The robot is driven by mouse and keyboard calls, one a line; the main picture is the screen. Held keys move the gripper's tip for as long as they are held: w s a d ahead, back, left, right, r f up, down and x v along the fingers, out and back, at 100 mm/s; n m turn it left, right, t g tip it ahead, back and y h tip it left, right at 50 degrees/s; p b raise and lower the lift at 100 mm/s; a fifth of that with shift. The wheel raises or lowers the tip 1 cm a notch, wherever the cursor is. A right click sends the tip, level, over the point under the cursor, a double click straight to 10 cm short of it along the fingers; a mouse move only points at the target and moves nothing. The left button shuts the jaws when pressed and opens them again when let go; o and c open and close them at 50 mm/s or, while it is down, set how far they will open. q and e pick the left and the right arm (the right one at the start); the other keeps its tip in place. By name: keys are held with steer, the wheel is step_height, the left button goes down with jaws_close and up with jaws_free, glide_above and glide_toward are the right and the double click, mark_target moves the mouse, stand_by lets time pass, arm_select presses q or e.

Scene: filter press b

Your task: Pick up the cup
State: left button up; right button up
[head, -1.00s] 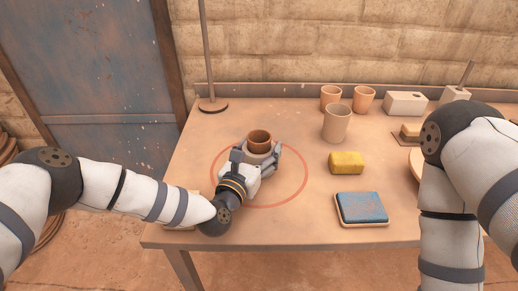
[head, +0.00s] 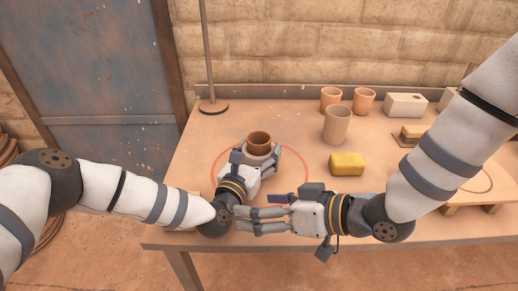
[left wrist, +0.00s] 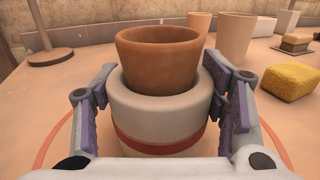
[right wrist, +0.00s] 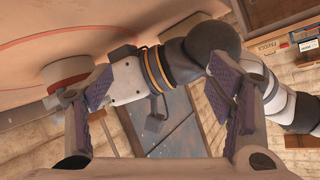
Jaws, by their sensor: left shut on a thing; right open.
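A brown cup (head: 259,137) sits nested, upright, in a cream round holder with a red band (left wrist: 158,118). In the left wrist view the cup (left wrist: 160,58) stands up out of the holder's rim. My left gripper (head: 258,151) is shut on the cream holder, one finger on each side, below the cup's rim. My right gripper (head: 240,219) is open and empty, in front of the holder, with its fingers pointing left close to my left wrist. In the right wrist view the holder (right wrist: 67,72) shows beyond the left finger, partly hidden.
A red ring is marked on the table (head: 290,117) around the holder. A yellow sponge (head: 346,163) and a tall beige cup (head: 337,124) stand to the right, with two smaller cups (head: 331,97) (head: 364,99) behind. A stand base (head: 213,107) is at back left. My right arm crosses the front right.

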mark_target(252, 135)
arm_select(q)
steer(key=shift+d, duration=0.1)
arm_select(e)
steer(key=w+d+r+n+t, duration=0.1)
steer(key=w+d+r+t, duration=0.35)
steer(key=w+d, duration=0.5)
steer(key=shift+t, duration=0.35)
steer(key=x, duration=1.3)
steer(key=shift+a+r, duration=0.15)
steer(key=shift+a, duration=0.4)
steer(key=c, duration=1.3)
arm_select(q)
steer(key=o, duration=1.5)
arm_select(e)
step_height(252, 135, up, 10)
steer(key=shift+r, duration=0.1)
